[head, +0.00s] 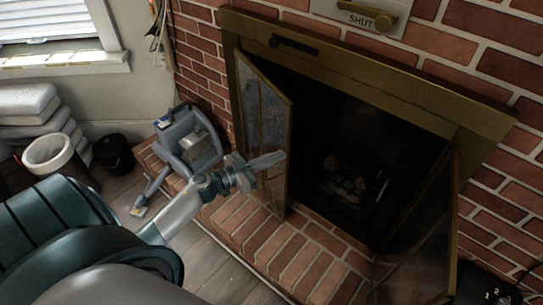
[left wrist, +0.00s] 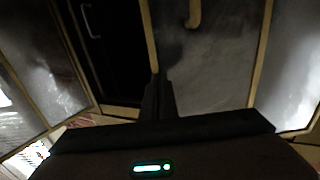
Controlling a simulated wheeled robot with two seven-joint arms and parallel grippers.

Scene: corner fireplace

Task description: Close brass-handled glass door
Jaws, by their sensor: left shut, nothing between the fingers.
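The left glass door (head: 262,105) of the fireplace has a brass frame and stands open, swung out over the brick hearth. My left gripper (head: 270,161) is shut and empty, its fingertips in front of the lower part of this door. I cannot tell whether they touch it. In the left wrist view the shut fingers (left wrist: 158,92) point at a grey glass panel (left wrist: 205,65) with a curved brass handle (left wrist: 194,14) near the top. The right glass door (head: 425,255) also stands open. My right gripper is not in view.
The dark firebox (head: 350,165) lies open between the doors. The brick hearth (head: 270,245) runs below. A grey-blue appliance (head: 188,140), a black bucket (head: 113,153) and a white pot (head: 48,154) stand at the left.

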